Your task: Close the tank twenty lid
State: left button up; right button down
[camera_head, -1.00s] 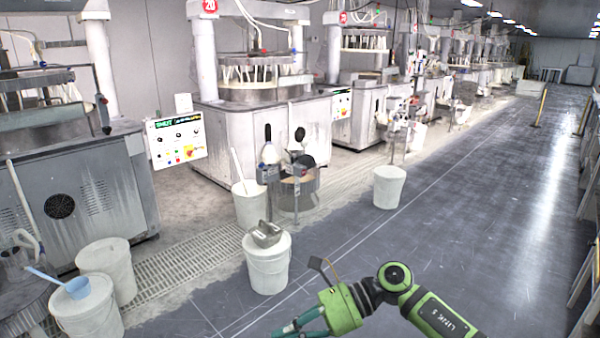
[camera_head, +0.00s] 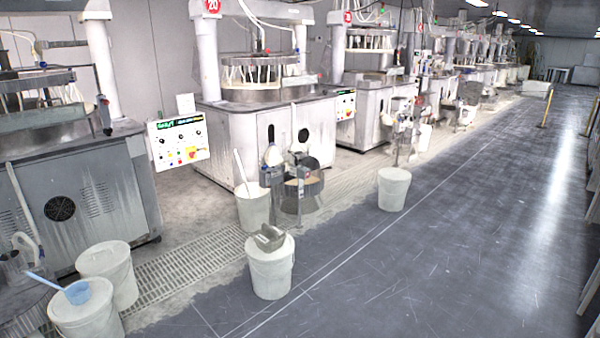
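The machine with the red number 20 sign (camera_head: 213,6) stands at the left centre. In front of it is a round metal tank (camera_head: 299,205) with a mixer post and a small motor beside it. A light brown surface shows at the tank's top. A dark, rounded panel that looks like a raised lid (camera_head: 312,178) stands at its right rear; its exact angle is hard to tell. Neither of my grippers is in view.
A white bucket (camera_head: 271,275) with a grey metal object on its lid stands in front of the tank. Another bucket (camera_head: 253,213) touches or nearly touches the tank's left. A bucket (camera_head: 393,190) stands to the right. The aisle floor (camera_head: 450,240) is clear.

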aim_at(311, 162)
jog(key=i+z, duration=0.15)
jog(key=i, duration=0.35)
jog(key=i+j+z, duration=0.15)
jog(key=i, duration=0.35)
jog(key=i+z, duration=0.1)
jog(key=i, duration=0.4)
jog(key=i+j+z, duration=0.15)
jog(key=i, duration=0.3)
jog(key=i+l+z, duration=0.1)
jog(key=i+z, duration=0.3)
jog(key=i, duration=0.45)
jog(key=i+j+z, duration=0.15)
jog(key=i+z, duration=0.25)
jog(key=i, duration=0.45)
jog(key=i+j+u, duration=0.1)
jog(key=i+u, duration=0.3)
jog(key=i, duration=0.2)
jog(key=i+u, duration=0.45)
jog(key=i+l+u, duration=0.4)
jog(key=i, duration=0.25)
